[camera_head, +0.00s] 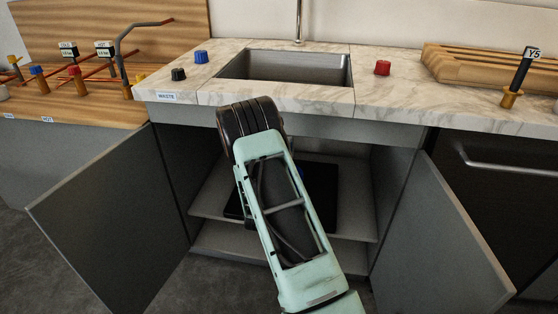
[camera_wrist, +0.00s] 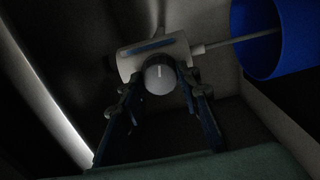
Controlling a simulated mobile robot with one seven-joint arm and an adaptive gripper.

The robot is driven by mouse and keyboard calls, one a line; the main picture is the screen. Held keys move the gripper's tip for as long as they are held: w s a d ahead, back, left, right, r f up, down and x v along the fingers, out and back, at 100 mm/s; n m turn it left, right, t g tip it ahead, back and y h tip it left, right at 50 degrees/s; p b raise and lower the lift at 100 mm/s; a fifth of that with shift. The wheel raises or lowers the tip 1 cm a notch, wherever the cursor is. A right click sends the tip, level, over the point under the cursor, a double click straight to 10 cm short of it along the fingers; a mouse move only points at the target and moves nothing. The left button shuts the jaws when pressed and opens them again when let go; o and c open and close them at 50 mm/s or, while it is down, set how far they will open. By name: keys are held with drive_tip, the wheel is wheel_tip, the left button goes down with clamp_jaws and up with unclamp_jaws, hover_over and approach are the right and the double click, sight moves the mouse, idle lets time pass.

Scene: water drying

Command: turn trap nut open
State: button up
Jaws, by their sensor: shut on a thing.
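The trap nut (camera_wrist: 159,77) shows in the wrist view as a round grey knob with a pale line on its face, the line standing upright. It sits at the front of a pale horizontal fitting (camera_wrist: 128,66) with a dark blue stripe. My gripper (camera_wrist: 161,85) reaches up from below, its two dark fingers on either side of the nut and shut on it. In the head view my arm reaches into the open cabinet under the sink, and it hides the gripper and the nut.
A blue cylinder (camera_wrist: 262,38) is at upper right in the wrist view, joined to the fitting by a thin rod. In the head view the left door (camera_head: 105,225) and right door (camera_head: 445,245) stand open around my arm. A dark tray (camera_head: 322,205) lies on the cabinet shelf.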

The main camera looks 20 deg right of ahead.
idle(0.5)
drive_tip(key=o, duration=1.1)
drive_tip(key=v, duration=1.2)
